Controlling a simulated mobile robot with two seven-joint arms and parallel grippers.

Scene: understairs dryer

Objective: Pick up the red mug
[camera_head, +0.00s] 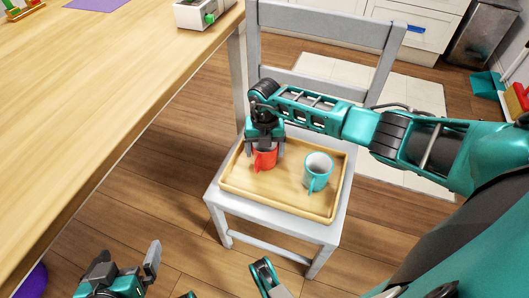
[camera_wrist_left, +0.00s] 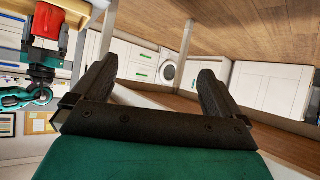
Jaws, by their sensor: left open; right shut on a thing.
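The red mug (camera_head: 264,160) stands at the back left of a wooden tray (camera_head: 275,201) on a grey chair. My right gripper (camera_head: 265,148) reaches down from above and is shut on the mug, covering its upper part. The mug (camera_wrist_left: 45,21) also shows at the top left of the left wrist view, with my right gripper (camera_wrist_left: 42,48) against it. I cannot tell whether the mug still touches the tray. My left gripper (camera_head: 127,270) is open and empty at the bottom left, away from the chair; its two fingers (camera_wrist_left: 156,85) stand apart in the left wrist view.
A teal mug (camera_head: 316,175) stands upright in the tray to the right of the red mug. The chair's backrest (camera_head: 325,26) rises behind the tray. A wooden table (camera_head: 90,90) fills the left side. Wooden floor (camera_head: 180,205) is clear between table and chair.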

